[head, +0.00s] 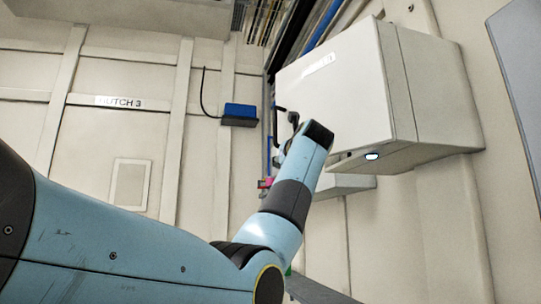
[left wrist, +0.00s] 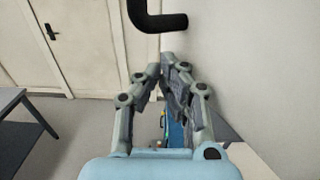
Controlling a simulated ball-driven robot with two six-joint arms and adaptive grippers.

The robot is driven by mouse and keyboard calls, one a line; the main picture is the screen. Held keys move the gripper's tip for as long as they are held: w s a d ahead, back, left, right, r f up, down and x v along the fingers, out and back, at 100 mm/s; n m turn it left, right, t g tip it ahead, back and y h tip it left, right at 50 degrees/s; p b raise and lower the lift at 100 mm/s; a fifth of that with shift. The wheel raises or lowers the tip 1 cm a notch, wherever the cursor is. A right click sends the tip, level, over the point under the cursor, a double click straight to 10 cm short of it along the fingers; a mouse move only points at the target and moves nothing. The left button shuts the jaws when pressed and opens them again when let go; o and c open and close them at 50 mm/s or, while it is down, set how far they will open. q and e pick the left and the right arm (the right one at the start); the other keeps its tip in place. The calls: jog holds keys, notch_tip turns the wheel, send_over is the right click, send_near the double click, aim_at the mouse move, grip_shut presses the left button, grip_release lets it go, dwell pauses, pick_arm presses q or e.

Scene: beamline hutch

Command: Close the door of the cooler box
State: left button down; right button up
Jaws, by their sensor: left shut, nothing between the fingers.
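The cooler box (head: 435,90) is a white box high on the wall at the right of the head view. Its broad white door (head: 335,90) faces left, and a thin seam separates door and body along the right side. I cannot tell whether a gap stands at the far edge. A black bent handle (head: 278,109) is at the door's left edge; it also shows at the top of the left wrist view (left wrist: 157,22). My left gripper (left wrist: 161,66) is shut and empty, just short of the handle, beside the white door surface. In the head view my wrist partly hides it.
A blue box (head: 239,114) with a cable is on the back wall, left of the handle. A grey table (left wrist: 20,125) stands at the left of the left wrist view. A closed room door (left wrist: 75,45) is behind it. Open floor lies between.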

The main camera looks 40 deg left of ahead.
pick_arm(q)
jog(key=w+d+m+t+h+p, duration=0.2)
jog(key=w+p, duration=0.1)
jog(key=w, duration=0.3)
jog(key=w+d+m+t+h+p, duration=0.2)
jog(key=w+p, duration=0.2)
jog(key=w, duration=0.3)
jog(key=shift+w+r+h, duration=0.15)
jog(key=shift+w+h, duration=0.15)
jog(key=shift+p, duration=0.4)
